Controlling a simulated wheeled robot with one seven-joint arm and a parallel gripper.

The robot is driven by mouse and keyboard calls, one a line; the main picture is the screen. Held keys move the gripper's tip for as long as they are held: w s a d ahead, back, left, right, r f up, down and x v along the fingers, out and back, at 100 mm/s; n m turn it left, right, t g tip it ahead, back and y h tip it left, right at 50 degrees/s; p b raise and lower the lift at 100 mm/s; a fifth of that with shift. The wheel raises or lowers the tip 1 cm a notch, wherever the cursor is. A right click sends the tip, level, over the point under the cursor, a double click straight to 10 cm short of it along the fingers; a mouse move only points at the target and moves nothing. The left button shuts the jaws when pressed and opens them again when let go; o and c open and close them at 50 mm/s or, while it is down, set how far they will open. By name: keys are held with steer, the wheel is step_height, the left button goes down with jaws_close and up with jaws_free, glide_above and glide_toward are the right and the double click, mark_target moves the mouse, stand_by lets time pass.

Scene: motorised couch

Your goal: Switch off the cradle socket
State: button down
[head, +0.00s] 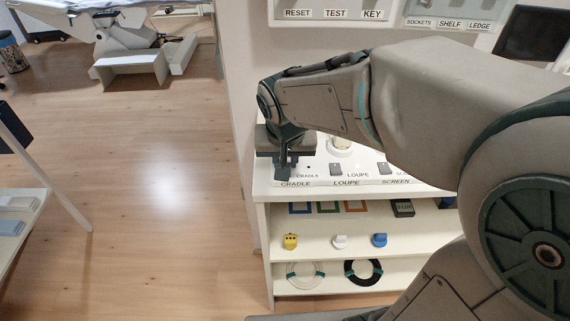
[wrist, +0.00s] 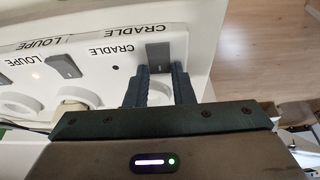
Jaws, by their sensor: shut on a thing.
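The cradle switch (wrist: 158,57) is a dark grey rocker on the white socket panel (head: 315,182), beside the CRADLE labels. In the head view it stands at the panel's left end, partly behind my fingers. My gripper (wrist: 161,69) is over the cradle position, its two dark fingers on either side of the rocker's near end and seemingly shut on it. Exact contact is hard to see. A small dot (wrist: 116,68) beside this switch looks dark; the matching dot by the loupe switch (wrist: 63,66) looks pale. The cradle socket (wrist: 160,99) is mostly hidden between the fingers.
The loupe switch and screen switch (head: 385,168) stand to the right in the head view. A white plug (wrist: 75,105) sits at the loupe socket. Shelves below hold a yellow plug (head: 290,241) and coiled cables. A labelled wall panel (head: 335,14) is above.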

steer(key=shift+r, duration=0.1)
steer(key=c, duration=1.2)
jaws_free()
steer(key=shift+c, duration=0.2)
steer(key=p+v, duration=0.1)
steer(key=v, duration=1.2)
steer(key=shift+s+r, duration=0.2)
steer(key=shift+r, duration=0.1)
steer(key=s+d+f+p, duration=0.3)
steer(key=s+d+f, duration=0.4)
steer(key=d, duration=0.5)
steer(key=shift+s+f+g+p, duration=0.35)
steer(key=shift+f+g, duration=0.05)
steer(key=shift+f, duration=0.6)
